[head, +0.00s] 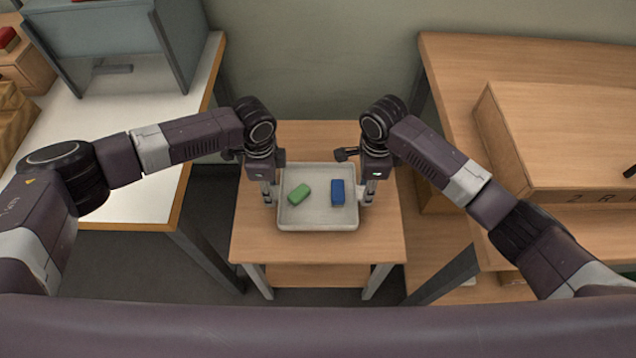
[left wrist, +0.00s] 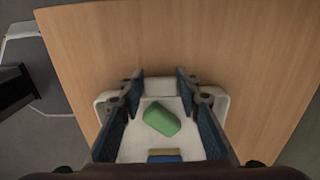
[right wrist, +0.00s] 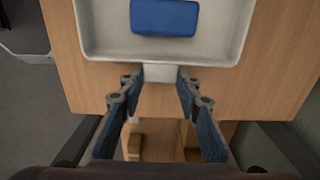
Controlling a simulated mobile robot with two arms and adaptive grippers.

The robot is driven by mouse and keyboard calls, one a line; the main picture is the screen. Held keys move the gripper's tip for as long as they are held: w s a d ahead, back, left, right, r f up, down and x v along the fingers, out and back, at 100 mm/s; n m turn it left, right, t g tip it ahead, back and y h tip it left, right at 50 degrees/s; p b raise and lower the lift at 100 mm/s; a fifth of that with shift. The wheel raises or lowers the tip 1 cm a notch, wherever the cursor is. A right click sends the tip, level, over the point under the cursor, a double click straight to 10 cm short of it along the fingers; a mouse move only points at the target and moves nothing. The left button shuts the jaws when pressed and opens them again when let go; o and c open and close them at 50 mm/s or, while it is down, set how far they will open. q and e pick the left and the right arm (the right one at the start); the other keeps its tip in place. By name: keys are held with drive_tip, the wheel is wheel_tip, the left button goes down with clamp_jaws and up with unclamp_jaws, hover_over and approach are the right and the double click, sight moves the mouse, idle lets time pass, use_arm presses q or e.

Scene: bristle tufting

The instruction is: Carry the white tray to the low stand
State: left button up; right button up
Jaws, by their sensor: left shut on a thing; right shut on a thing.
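The white tray (head: 318,226) is over the top of the low wooden stand (head: 255,240), level. I cannot tell whether it rests on the top or hangs just above it. A green block (head: 299,194) and a blue block (head: 338,192) lie in it. My left gripper (head: 269,195) is shut on the tray's left side. The left wrist view shows the green block (left wrist: 161,119) between its fingers. My right gripper (head: 367,195) is shut on the tray's right side, with a white handle tab (right wrist: 160,72) between its fingertips in the right wrist view.
A white-topped table (head: 100,150) with a grey cabinet (head: 100,40) is on the left. A wooden table (head: 455,65) with a large wooden box (head: 550,120) is on the right. A bare wall is behind the stand. Bare wood shows around the tray.

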use_arm(q)
drive_tip(key=shift+f+b, duration=0.5)
drive_tip(key=shift+f, duration=0.2)
use_arm(e)
drive_tip(key=shift+f, duration=0.7)
use_arm(q)
drive_tip(key=o, duration=1.3)
drive_tip(key=shift+r, duration=0.15)
use_arm(e)
drive_tip(key=o, duration=1.3)
drive_tip(key=shift+r, duration=0.15)
drive_tip(key=shift+o, duration=0.2)
use_arm(q)
drive_tip(key=shift+r, duration=0.1)
use_arm(e)
drive_tip(key=shift+r, duration=0.3)
use_arm(q)
wheel_tip(320, 180, up, 12)
use_arm(e)
wheel_tip(320, 180, up, 11)
drive_tip(key=shift+r, duration=0.2)
